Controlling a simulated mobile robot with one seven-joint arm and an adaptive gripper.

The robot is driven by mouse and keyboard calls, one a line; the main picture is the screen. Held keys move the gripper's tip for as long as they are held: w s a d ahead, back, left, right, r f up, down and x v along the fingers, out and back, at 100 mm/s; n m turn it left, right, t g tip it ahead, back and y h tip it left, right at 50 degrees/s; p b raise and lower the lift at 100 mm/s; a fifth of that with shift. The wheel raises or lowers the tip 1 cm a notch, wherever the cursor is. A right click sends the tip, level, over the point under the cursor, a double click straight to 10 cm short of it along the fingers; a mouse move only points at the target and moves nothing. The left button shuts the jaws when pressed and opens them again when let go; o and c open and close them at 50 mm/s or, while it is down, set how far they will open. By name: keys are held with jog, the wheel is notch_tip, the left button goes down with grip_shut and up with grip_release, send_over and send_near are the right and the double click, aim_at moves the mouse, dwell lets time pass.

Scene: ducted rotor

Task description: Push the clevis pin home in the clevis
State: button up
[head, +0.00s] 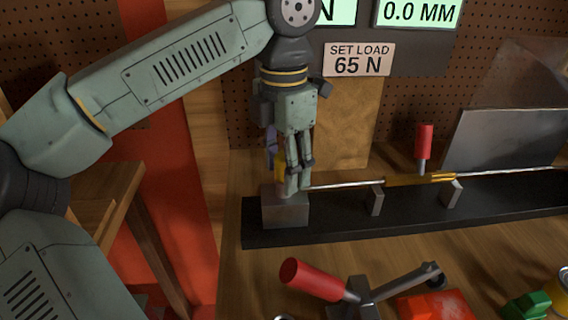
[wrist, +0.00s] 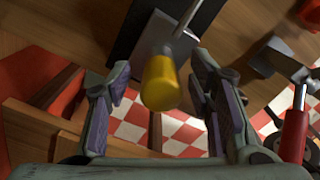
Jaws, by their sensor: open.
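The clevis (head: 285,212) is a grey metal block at the left end of a black base. A yellow-headed pin (wrist: 160,82), which I take as the clevis pin, stands over the block in the wrist view. My gripper (head: 291,180) points down just above the clevis. In the wrist view the fingers are apart, one on each side of the yellow head, with gaps showing. How deep the pin sits is hidden.
A thin rod (head: 340,185) runs right from the clevis through a brass sleeve (head: 420,180) with a red handle (head: 424,141). A red-handled lever (head: 318,281) stands in front. A red block (head: 435,305) and green block (head: 526,305) lie front right. A sign (head: 358,60) reads 65 N; a display (head: 419,12) reads 0.0 MM.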

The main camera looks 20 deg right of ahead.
notch_tip(320, 180, up, 8)
jog(key=shift+f, duration=0.3)
dwell(0.3)
